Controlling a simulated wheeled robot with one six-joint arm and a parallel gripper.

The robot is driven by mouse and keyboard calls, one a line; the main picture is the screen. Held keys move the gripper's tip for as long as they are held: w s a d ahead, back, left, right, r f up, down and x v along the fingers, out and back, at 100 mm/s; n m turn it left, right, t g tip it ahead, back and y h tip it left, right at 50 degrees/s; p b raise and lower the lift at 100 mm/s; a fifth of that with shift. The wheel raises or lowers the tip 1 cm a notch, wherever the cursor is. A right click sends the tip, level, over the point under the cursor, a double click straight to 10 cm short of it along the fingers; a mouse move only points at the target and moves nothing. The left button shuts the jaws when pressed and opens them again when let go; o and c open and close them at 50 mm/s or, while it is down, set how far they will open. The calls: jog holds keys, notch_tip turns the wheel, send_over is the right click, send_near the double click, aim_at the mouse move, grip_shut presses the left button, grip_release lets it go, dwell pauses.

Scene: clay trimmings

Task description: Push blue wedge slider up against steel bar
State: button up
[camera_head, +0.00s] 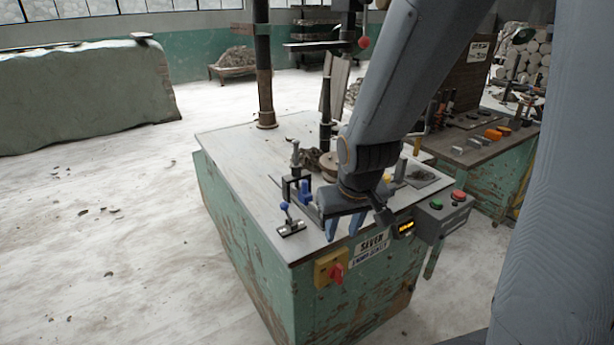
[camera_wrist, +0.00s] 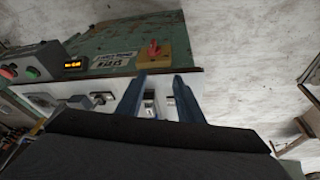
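A small blue piece (camera_head: 305,192), which looks like the wedge slider, stands on the pale top of the green machine bench, beside a black bracket (camera_head: 290,187). A thin steel strip (camera_head: 276,183) lies near the bracket; I cannot tell whether it is the steel bar or whether the blue piece touches it. My gripper (camera_head: 341,234) points down over the bench's front edge, to the right of and nearer than the blue piece. Its blue fingers (camera_wrist: 160,80) are apart, with small metal fittings (camera_wrist: 150,103) visible between them in the wrist view. My gripper body hides much of the bench there.
A blue-knobbed lever (camera_head: 290,226) on a steel plate stands near the front left corner. A red switch (camera_head: 337,272) on a yellow plate and a button box (camera_head: 443,215) are on the front. A black post (camera_head: 263,60) rises behind. The bench top's left side is mostly clear.

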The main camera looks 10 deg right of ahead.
jog(key=w+d+f+n+t, duration=0.1)
jog(key=w+t, duration=0.1)
jog(key=w, duration=0.4)
jog(key=w+d+f+t, duration=0.1)
jog(key=w+d+t, duration=0.1)
jog(key=w, duration=0.4)
jog(key=n+t+y, duration=0.2)
jog(key=t+y, duration=0.2)
send_near(306, 186)
jog(key=shift+d+f, duration=0.3)
jog(key=shift+f, duration=0.65)
jog(key=shift+w+a+r+t+y, duration=0.1)
jog(key=shift+w+a+t+y, duration=0.2)
jog(key=shift+w+t, duration=0.15)
jog(key=shift+p+x, duration=0.6)
jog(key=shift+x, duration=3.25)
jog(key=shift+r, duration=0.1)
grip_shut()
